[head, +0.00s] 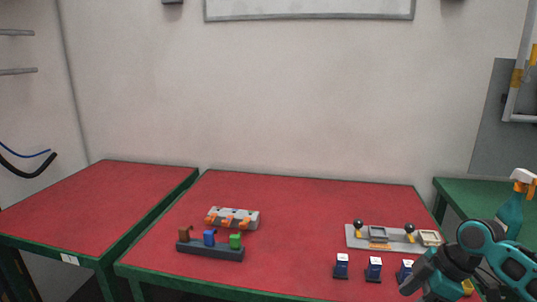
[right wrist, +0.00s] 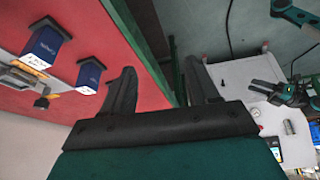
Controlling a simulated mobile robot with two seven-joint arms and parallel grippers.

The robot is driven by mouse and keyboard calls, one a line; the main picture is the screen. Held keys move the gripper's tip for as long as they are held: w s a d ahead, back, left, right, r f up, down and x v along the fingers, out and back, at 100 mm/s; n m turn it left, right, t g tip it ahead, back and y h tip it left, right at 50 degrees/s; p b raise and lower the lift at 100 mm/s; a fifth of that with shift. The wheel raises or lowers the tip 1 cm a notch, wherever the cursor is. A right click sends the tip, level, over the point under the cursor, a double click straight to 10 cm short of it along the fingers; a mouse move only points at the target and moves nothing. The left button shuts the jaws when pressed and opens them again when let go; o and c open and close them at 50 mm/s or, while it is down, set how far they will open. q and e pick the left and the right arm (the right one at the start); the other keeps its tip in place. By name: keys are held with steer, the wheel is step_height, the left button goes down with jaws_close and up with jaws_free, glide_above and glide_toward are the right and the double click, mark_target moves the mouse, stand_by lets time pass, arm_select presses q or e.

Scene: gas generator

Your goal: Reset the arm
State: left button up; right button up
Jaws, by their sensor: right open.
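My right arm comes in at the lower right of the head view, and its gripper (head: 420,283) is near the front right of the red table, close to the blue blocks. In the right wrist view my right gripper (right wrist: 160,75) has its two dark fingers spread wide with nothing between them. One finger overlaps the red tabletop in the picture and the other lies past its green edge. No left arm shows in the head view.
The red table (head: 300,262) bears a rack with coloured pieces (head: 210,252), a grey-orange block (head: 232,218), a grey panel (head: 360,243) with black knobs, and blue blocks (head: 341,266) (right wrist: 47,42) near the arm. A spray bottle (head: 510,212) stands right. The left table (head: 90,207) is bare.

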steer(key=s+a+f+m+t, duration=0.45)
steer(key=a+f, duration=0.55)
steer(key=f, duration=0.4)
steer(key=s+a+f+m+t+h, duration=0.1)
steer(key=s+m+t, duration=0.1)
steer(key=s, duration=0.4)
steer(key=s+a+m+t+h, duration=0.1)
steer(key=s+a+m+t, duration=0.1)
steer(key=s+m, duration=0.2)
steer(key=shift+s+f+m, duration=0.35)
steer(key=shift+s+f, duration=0.05)
steer(key=shift+s, duration=0.85)
steer(key=shift+a, duration=0.1)
